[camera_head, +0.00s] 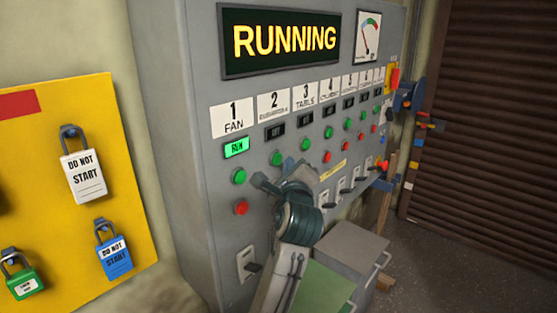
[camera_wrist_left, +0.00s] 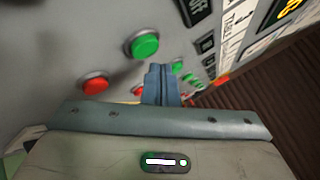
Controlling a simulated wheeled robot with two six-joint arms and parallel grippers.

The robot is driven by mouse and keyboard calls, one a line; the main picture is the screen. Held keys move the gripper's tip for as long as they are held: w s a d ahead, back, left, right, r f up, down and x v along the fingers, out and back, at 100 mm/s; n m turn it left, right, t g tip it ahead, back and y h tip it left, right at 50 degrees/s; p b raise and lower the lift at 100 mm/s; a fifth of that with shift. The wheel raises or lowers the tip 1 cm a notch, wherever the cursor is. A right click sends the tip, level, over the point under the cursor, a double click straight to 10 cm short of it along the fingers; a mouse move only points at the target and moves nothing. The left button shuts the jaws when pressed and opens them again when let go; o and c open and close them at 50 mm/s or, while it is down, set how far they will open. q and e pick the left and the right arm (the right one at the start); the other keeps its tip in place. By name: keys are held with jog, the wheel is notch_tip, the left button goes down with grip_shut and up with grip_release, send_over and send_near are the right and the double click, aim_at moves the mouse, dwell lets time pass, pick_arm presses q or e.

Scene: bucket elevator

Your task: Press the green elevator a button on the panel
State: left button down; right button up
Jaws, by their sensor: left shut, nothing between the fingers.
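The grey control panel (camera_head: 195,130) has numbered columns. The green button under column 2 (camera_head: 277,158), whose small label seems to read elevator A, has a dark lamp above it. It appears as the large green button (camera_wrist_left: 145,45) in the left wrist view, with a red button (camera_wrist_left: 95,83) beside it. My left gripper (camera_head: 258,181) is shut and empty, just below and left of that green button in the head view. Its blue fingers (camera_wrist_left: 160,70) appear beside the button in the wrist view, with no clear contact. The gripper hides column 2's red button in the head view.
Column 1 has a lit green RUN lamp (camera_head: 236,147), a green button (camera_head: 238,176) and a red button (camera_head: 241,208). A RUNNING display (camera_head: 283,40) is above. A yellow padlock board (camera_head: 60,130) is at left, a grey cabinet (camera_head: 345,245) below, a brown shutter (camera_head: 490,120) at right.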

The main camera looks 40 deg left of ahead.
pick_arm(q)
jog(key=shift+s, duration=0.1)
pick_arm(e)
jog(key=shift+s+a, duration=0.15)
jog(key=shift+a, duration=0.55)
jog(key=shift+d, duration=0.5)
pick_arm(q)
jog(key=shift+r, duration=0.1)
jog(key=shift+a+p, duration=0.45)
jog(key=shift+p, duration=0.1)
pick_arm(e)
jog(key=shift+a+r, duration=0.3)
jog(key=shift+r, duration=0.25)
